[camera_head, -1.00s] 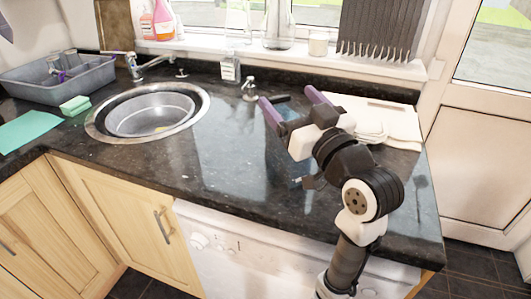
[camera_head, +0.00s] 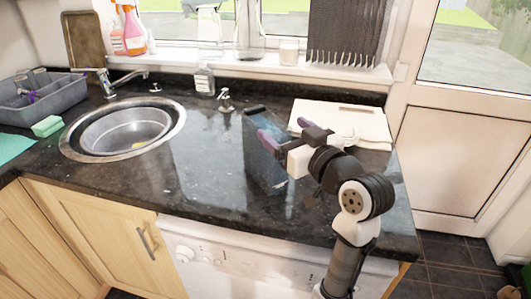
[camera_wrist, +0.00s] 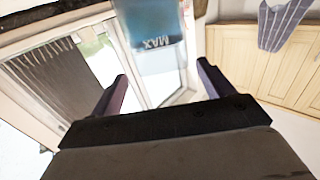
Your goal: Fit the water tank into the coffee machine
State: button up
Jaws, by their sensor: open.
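The water tank (camera_head: 262,165) is a tall, see-through blue box with a dark top edge, upright on the dark worktop right of the sink. In the wrist view its wall marked MAX (camera_wrist: 152,55) shows at the top, just past the fingertips and roughly between them. My gripper (camera_head: 275,131) is open, its purple fingers near the upper part of the tank and partly covering it. In the wrist view my gripper (camera_wrist: 162,72) shows empty space between its fingers. Whether a finger touches the tank, I cannot tell. No coffee machine shows in these views.
The round sink (camera_head: 122,130) with its tap is on the left. A soap bottle (camera_head: 204,79) and a dispenser (camera_head: 225,100) stand behind the tank. A pale board (camera_head: 345,122) lies behind my arm at right. The worktop (camera_head: 205,170) between sink and tank is clear.

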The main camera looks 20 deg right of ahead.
aim_at(272, 125)
jog(key=w, duration=0.1)
jog(key=w+a+p, duration=0.1)
jog(key=w, duration=0.1)
jog(key=w+f+p, duration=0.1)
jog(key=w, duration=0.1)
jog(key=shift+a, duration=0.25)
grip_shut()
jog(key=shift+r, duration=0.1)
